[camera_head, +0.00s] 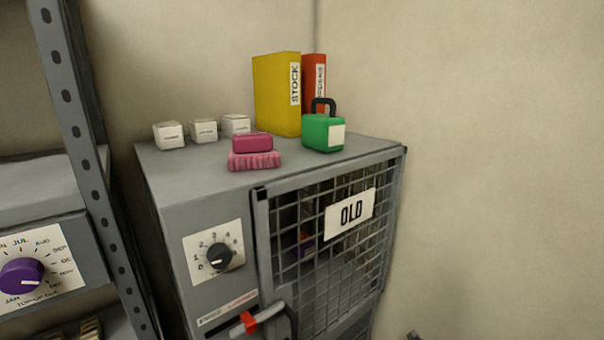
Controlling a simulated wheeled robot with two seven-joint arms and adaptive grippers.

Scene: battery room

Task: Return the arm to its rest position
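Neither of my grippers can be made out in the head view. A small dark tip (413,335) shows at the bottom edge, right of the cabinet; I cannot tell what it belongs to. The grey cabinet (185,200) stands in the middle, with a mesh door (335,245) bearing an OLD sign (351,212). The door looks closed. A lever with a red grip (257,319) sticks out at the door's lower left. Things behind the mesh are hard to make out.
On the cabinet stand white boxes (204,131), a pink brush (253,152), a green padlock-shaped block (322,133), a yellow STOCK binder (277,95) and a red binder (314,84). A metal rack (75,120) with a purple dial (21,278) is at left. Bare wall fills the right.

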